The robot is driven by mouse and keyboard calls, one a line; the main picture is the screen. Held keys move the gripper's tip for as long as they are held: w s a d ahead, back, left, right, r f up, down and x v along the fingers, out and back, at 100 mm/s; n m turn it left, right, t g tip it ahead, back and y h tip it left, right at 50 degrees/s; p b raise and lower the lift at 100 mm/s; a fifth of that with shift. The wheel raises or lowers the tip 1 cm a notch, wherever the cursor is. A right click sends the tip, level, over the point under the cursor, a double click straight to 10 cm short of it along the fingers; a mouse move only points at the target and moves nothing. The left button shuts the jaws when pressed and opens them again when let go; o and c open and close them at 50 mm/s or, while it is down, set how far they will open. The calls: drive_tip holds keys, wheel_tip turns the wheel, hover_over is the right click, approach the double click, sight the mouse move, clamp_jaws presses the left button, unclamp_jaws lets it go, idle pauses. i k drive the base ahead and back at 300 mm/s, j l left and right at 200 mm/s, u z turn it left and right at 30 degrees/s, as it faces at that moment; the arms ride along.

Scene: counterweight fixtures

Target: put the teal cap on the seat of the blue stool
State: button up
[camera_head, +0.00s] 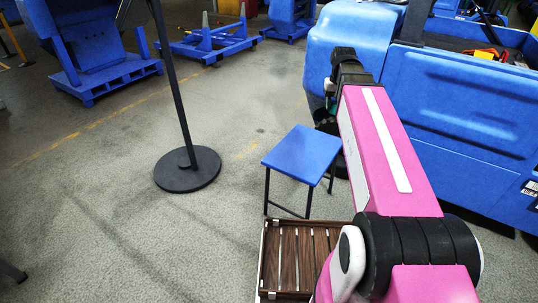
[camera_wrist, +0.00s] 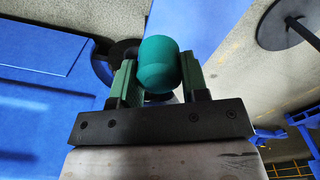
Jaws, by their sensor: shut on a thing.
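The teal cap (camera_wrist: 158,62) is held between the green fingers of my gripper (camera_wrist: 158,76) in the wrist view, its rounded end standing out past the fingertips. The blue stool (camera_head: 302,152) stands on the floor in the middle of the head view, with a flat, empty square seat and thin dark legs. My gripper (camera_head: 326,115) is partly hidden behind my pink arm in the head view, above and beyond the right far corner of the seat. The cap can hardly be made out there. I cannot tell its height over the seat.
A slatted wooden crate (camera_head: 300,258) stands in front of the stool. A dark post with a round base (camera_head: 187,169) is to the left. A large blue machine (camera_head: 465,125) stands at the right. The floor between post and stool is clear.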

sight(305, 149)
drive_tip(key=i+l+u, duration=0.15)
drive_tip(key=l+u, duration=0.3)
drive_tip(key=l, duration=0.2)
drive_tip(key=l+u, duration=0.45)
drive_tip(key=l, duration=1.25)
drive_tip(key=i, duration=0.1)
